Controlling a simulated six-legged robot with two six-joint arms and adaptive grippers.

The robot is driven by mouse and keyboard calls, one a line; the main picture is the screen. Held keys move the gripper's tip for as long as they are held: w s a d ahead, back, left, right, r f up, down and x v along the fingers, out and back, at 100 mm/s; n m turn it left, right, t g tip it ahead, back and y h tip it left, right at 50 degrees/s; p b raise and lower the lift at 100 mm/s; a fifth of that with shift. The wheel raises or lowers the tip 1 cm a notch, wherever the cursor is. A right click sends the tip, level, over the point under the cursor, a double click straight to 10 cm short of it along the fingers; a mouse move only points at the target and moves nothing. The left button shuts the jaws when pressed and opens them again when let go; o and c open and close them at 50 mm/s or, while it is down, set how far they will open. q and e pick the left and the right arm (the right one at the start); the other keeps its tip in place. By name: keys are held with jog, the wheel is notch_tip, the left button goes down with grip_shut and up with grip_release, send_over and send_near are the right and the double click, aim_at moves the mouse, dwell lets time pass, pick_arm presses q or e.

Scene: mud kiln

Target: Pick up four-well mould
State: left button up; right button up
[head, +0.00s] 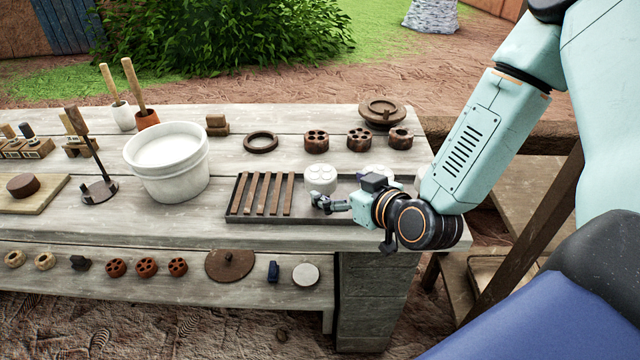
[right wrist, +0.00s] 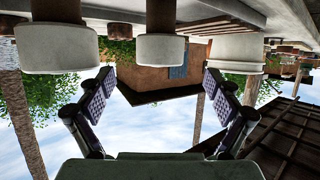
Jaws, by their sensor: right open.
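Three white round blocks stand in the dark tray (head: 232,214). The left one (head: 321,178) shows faint marks on top; the middle one (head: 378,171) and right one are partly hidden by my arm. I cannot tell which piece is the four-well mould; brown round pieces with holes (head: 316,141) also stand behind the tray. My right gripper (head: 318,204) is open and empty, low over the tray in front of the left block. My left gripper is not in view.
Dark slats (head: 264,194) fill the tray's left part. A white bucket (head: 167,160) stands left of it. A brown ring (head: 261,142) and a round brown stand (head: 381,112) lie behind. A lower shelf (head: 205,291) holds small red pieces with holes (head: 146,266).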

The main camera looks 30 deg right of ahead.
aim_at(321, 179)
jog(key=shift+b+x, duration=0.3)
jog(key=shift+x, duration=0.8)
jog(key=shift+b+x, duration=0.8)
jog(key=shift+x, duration=2.05)
jog(key=shift+s, duration=0.1)
jog(key=shift+c, duration=0.2)
jog(key=shift+c, duration=0.7)
jog(key=c, duration=1)
jog(key=shift+r, duration=0.1)
